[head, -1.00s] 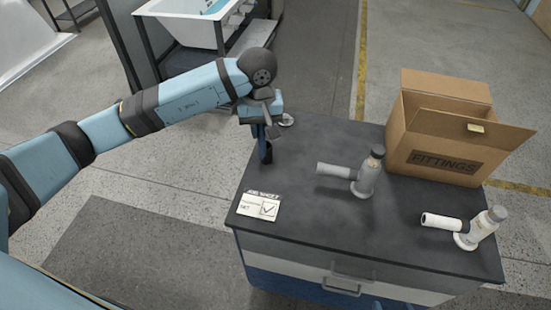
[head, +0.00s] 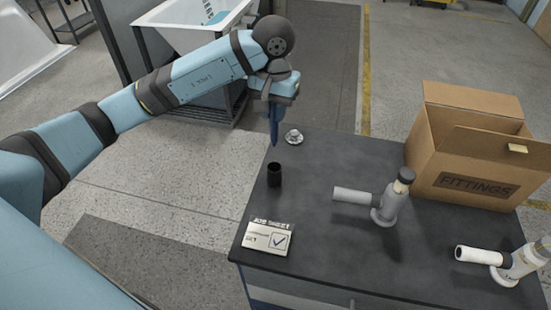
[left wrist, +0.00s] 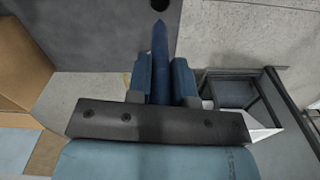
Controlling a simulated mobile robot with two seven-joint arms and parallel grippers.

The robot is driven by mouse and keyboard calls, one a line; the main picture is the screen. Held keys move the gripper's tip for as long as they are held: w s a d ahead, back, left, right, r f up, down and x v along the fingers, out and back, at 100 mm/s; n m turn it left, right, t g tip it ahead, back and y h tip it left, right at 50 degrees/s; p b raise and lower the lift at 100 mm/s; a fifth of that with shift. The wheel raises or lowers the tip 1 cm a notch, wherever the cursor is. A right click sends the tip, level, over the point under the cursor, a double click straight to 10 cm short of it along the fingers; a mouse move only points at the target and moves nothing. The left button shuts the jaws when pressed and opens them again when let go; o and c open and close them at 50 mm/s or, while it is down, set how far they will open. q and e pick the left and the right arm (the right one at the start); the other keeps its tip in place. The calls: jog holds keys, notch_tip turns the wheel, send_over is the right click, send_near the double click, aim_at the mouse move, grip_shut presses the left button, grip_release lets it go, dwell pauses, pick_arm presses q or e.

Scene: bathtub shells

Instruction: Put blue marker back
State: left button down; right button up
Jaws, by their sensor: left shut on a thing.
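My left gripper (head: 273,108) is shut on the blue marker (head: 274,138) above the far left part of the dark worktop. The marker points down, tip free, and its upper part is hidden between the fingers. In the left wrist view the marker (left wrist: 160,45) sticks out between the two blue fingers. A small black cup (head: 274,176) stands upright on the worktop, below the marker tip and apart from it. The cup shows as a dark round shape at the top edge of the left wrist view (left wrist: 160,4). My right gripper is not in view.
A job sheet card (head: 267,239) lies near the worktop's (head: 325,225) front left edge. A small metal fitting (head: 294,137) lies right of the marker. Two grey and white pipe fittings (head: 385,205) (head: 510,262) and an open cardboard box (head: 465,165) stand to the right.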

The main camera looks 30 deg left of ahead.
aim_at(274, 142)
pick_arm(q)
notch_tip(274, 142, down, 11)
jog(key=shift+r+p, duration=0.1)
jog(key=shift+p, duration=0.35)
notch_tip(274, 142, down, 4)
jog(key=shift+r, duration=0.25)
jog(key=shift+f, duration=0.25)
jog(key=c, duration=1)
grip_release()
jog(key=shift+r, duration=0.1)
jog(key=shift+r, duration=0.1)
